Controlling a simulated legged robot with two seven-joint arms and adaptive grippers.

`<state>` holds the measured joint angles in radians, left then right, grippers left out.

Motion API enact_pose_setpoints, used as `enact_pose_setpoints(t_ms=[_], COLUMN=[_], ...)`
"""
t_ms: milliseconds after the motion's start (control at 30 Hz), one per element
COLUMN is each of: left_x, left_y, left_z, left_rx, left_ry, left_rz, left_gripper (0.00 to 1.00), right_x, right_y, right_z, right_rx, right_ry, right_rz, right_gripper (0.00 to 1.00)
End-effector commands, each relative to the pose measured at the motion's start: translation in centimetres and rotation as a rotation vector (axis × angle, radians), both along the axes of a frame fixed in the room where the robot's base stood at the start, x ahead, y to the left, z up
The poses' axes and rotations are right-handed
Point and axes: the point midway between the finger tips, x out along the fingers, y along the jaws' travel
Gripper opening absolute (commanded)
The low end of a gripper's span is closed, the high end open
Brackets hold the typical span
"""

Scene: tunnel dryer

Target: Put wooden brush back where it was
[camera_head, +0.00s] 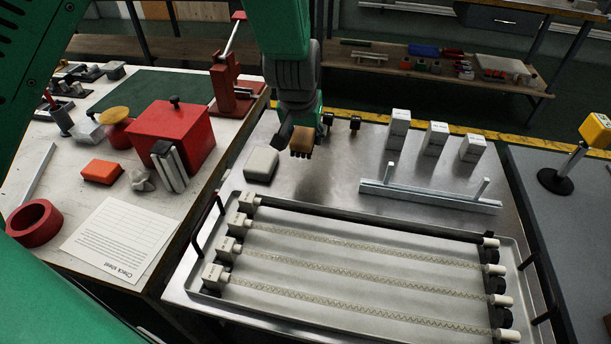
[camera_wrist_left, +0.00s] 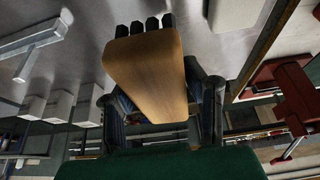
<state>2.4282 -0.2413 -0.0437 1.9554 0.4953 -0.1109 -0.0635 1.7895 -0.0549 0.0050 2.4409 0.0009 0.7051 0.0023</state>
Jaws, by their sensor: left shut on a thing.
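The wooden brush (camera_head: 302,138) has a brown wooden body and dark bristles at its lower edge. My left gripper (camera_head: 305,126) is shut on it and holds it over the steel table (camera_head: 335,185), just right of a pale rounded block. In the left wrist view, the brush body (camera_wrist_left: 148,72) lies between the two dark fingers of the gripper (camera_wrist_left: 155,95), with the bristle tufts pointing away. I cannot tell whether the bristles touch the table. My right gripper is not in view.
A pale block (camera_head: 261,163) stands left of the brush. Several white boxes (camera_head: 434,138) and a metal bracket (camera_head: 430,197) are to the right. A tray (camera_head: 350,211) with spring-like rods lies in front. The left bench holds a red box (camera_head: 172,133) and a red tape roll (camera_head: 34,222).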

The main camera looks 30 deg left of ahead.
Motion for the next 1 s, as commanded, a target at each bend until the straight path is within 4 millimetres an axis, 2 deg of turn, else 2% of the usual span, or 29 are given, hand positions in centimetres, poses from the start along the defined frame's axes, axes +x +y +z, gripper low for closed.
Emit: enact_pose_setpoints(t_ms=[133, 600, 700, 1000], left_x=[0.0, 0.0, 0.0, 0.0], left_y=[0.0, 0.1, 0.1, 0.1], left_z=[-0.9, -8.2, -9.2, -9.6], left_rx=[0.000, -0.002, -0.002, -0.001], left_ry=[0.003, 0.003, 0.003, 0.000], left_rz=[-0.001, 0.001, 0.001, 0.000], left_gripper=[0.00, 0.00, 0.00, 0.00], right_x=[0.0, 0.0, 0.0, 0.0], right_y=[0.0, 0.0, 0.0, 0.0], right_z=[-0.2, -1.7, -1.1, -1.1], right_rx=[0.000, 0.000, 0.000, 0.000], right_ry=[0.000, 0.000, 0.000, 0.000], right_rz=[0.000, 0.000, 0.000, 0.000], right_gripper=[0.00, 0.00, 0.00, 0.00])
